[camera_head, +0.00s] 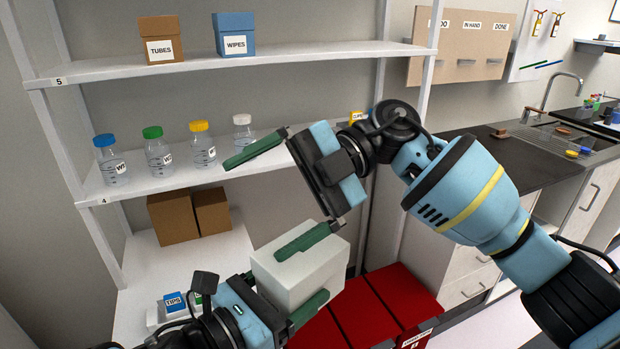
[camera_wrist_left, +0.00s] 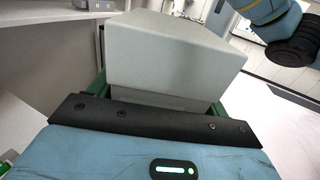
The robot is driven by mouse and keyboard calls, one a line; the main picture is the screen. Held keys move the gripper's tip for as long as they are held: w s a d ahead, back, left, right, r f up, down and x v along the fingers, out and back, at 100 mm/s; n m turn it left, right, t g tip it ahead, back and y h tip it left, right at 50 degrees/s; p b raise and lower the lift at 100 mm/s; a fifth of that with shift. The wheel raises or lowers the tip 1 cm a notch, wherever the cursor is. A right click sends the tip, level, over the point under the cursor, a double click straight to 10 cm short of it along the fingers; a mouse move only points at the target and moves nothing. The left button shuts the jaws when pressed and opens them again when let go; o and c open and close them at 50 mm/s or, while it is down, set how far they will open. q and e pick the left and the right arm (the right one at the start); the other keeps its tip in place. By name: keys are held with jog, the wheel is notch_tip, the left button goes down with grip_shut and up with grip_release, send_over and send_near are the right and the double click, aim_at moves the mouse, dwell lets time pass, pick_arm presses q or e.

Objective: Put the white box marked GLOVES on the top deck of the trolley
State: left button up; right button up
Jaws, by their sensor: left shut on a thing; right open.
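A plain white box (camera_head: 298,274) is held in the air low in the middle of the head view; it also fills the upper middle of the left wrist view (camera_wrist_left: 170,55). No GLOVES marking shows on its visible faces. My right gripper (camera_head: 250,208) is open and empty, above the box. Its lower finger overlaps the box's top edge in the picture; I cannot tell whether they touch. No trolley can be made out.
A white shelf unit (camera_head: 150,190) on the left carries brown and blue boxes and several capped bottles. Red bins (camera_head: 370,310) stand below the held box. A dark counter (camera_head: 530,150) with a sink is at the right. Open floor shows at the lower right.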

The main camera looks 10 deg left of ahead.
aim_at(301, 255)
jog(key=shift+s+a+f+m+t+h, duration=0.15)
jog(key=shift+m+t+h, duration=0.1)
jog(key=shift+h, duration=0.25)
jog(key=shift+w+a+f+m+t+h, duration=0.1)
jog(key=shift+m+t+h, duration=0.15)
jog(key=shift+h, duration=0.25)
jog(key=shift+f+m+t+h, duration=0.2)
jog(key=shift+m+t+h, duration=0.35)
jog(key=shift+h, duration=0.25)
jog(key=shift+w+d+f+m+t+h, duration=0.1)
jog(key=shift+w+d+m+t+h, duration=0.05)
jog(key=shift+m+t+h, duration=0.25)
jog(key=shift+w+d+f+m+t+h, duration=0.15)
jog(key=shift+t+h, duration=0.1)
jog(key=shift+h, duration=0.25)
jog(key=w+d+m+t+h, duration=0.1)
jog(key=w+d+r+m+t+h, duration=0.1)
jog(key=m+h, duration=0.1)
jog(key=w+d+m+t+h, duration=0.1)
jog(key=shift+r+t, duration=0.25)
jog(key=shift+t, duration=0.15)
jog(key=shift+m+t+h, duration=0.3)
jog(key=shift+m+h, duration=0.3)
jog(key=shift+m, duration=0.1)
jog(key=shift+s+f, duration=0.15)
jog(key=shift+f, duration=1.7)
jog(key=shift+s+f, duration=0.15)
jog(key=shift+f, duration=1.75)
jog(key=shift+s+f, duration=0.15)
jog(key=shift+f, duration=1.7)
